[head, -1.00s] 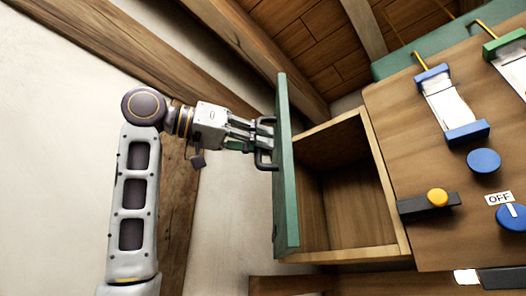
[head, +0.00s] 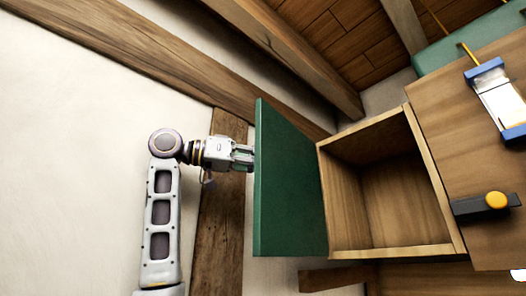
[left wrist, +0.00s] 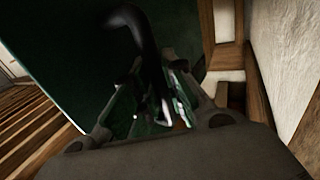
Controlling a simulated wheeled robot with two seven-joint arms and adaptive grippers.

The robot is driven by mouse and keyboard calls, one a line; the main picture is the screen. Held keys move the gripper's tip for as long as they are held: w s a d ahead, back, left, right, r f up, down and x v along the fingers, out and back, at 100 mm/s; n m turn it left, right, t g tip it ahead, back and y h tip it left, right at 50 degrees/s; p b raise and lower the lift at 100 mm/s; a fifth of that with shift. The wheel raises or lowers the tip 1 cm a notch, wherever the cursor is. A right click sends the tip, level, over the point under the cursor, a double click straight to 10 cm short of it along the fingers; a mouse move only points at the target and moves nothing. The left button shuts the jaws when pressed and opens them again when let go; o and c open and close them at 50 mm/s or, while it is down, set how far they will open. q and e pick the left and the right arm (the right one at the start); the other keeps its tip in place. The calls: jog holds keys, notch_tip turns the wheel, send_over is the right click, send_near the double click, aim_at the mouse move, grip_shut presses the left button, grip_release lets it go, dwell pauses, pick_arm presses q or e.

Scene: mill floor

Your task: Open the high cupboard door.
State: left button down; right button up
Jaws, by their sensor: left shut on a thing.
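The high cupboard (head: 435,185) is a wooden box with an empty-looking inside. Its green door (head: 290,185) stands swung wide open to the left, with its inner face showing in the head view. My left gripper (head: 250,158) is at the door's outer side, its fingertips hidden behind the door edge in the head view. In the left wrist view the gripper (left wrist: 160,105) is shut on the dark curved handle (left wrist: 150,45), in front of the green door face (left wrist: 70,45). My right gripper is out of view.
A wooden post (head: 222,215) and a white wall (head: 80,160) lie behind my left arm. Ceiling beams run above.

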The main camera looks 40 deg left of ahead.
pick_arm(q)
jog(key=shift+a+r, duration=0.1)
jog(key=shift+a, duration=0.15)
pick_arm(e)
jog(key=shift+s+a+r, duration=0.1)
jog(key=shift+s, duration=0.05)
pick_arm(q)
jog(key=c, duration=1.5)
grip_release()
jog(key=shift+o, duration=0.2)
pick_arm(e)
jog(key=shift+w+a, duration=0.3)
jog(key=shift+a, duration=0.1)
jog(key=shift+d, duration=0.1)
